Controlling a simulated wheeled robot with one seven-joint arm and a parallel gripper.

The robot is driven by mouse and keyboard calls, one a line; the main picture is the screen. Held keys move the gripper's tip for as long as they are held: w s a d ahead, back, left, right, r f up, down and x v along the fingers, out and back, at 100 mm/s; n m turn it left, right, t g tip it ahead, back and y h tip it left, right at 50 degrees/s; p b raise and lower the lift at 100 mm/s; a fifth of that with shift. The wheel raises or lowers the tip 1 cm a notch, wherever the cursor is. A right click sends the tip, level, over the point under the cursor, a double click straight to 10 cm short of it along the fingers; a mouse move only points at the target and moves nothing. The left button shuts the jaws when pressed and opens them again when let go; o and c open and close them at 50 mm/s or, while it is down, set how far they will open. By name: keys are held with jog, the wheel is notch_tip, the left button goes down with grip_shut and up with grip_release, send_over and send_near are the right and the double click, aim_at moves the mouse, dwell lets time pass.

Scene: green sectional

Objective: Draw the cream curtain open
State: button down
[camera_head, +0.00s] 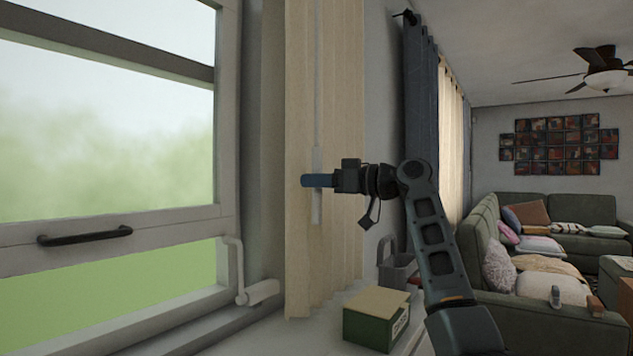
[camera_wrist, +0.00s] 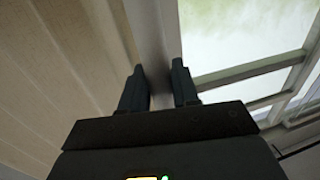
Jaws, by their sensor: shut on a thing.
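The cream curtain (camera_head: 341,90) hangs in narrow vertical folds at the right side of the window, and its folds fill the left of the wrist view (camera_wrist: 55,75). A thin pale pull rod with a wider grip piece (camera_head: 317,207) hangs upright against it. My gripper (camera_head: 307,181) reaches in from the right at the height of the grip piece. In the wrist view its two dark fingers (camera_wrist: 160,85) stand on either side of the pale grip piece (camera_wrist: 151,40), shut on it. The contact itself is partly hidden by the fingers.
The window (camera_head: 110,130) with its dark handle (camera_head: 85,236) is bare of curtain at left. A green box (camera_head: 377,318) and a grey caddy (camera_head: 398,273) stand on the sill below my arm. A blue curtain (camera_head: 421,120) and green sofa (camera_head: 535,300) are farther right.

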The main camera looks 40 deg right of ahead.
jog(key=c, duration=1.1)
grip_release()
jog(key=shift+w+d, duration=0.1)
jog(key=shift+d, duration=0.35)
jog(key=shift+o, duration=0.6)
jog(key=shift+a, duration=0.1)
jog(key=v, duration=0.8)
jog(key=shift+b, duration=0.4)
jog(key=shift+a, duration=0.1)
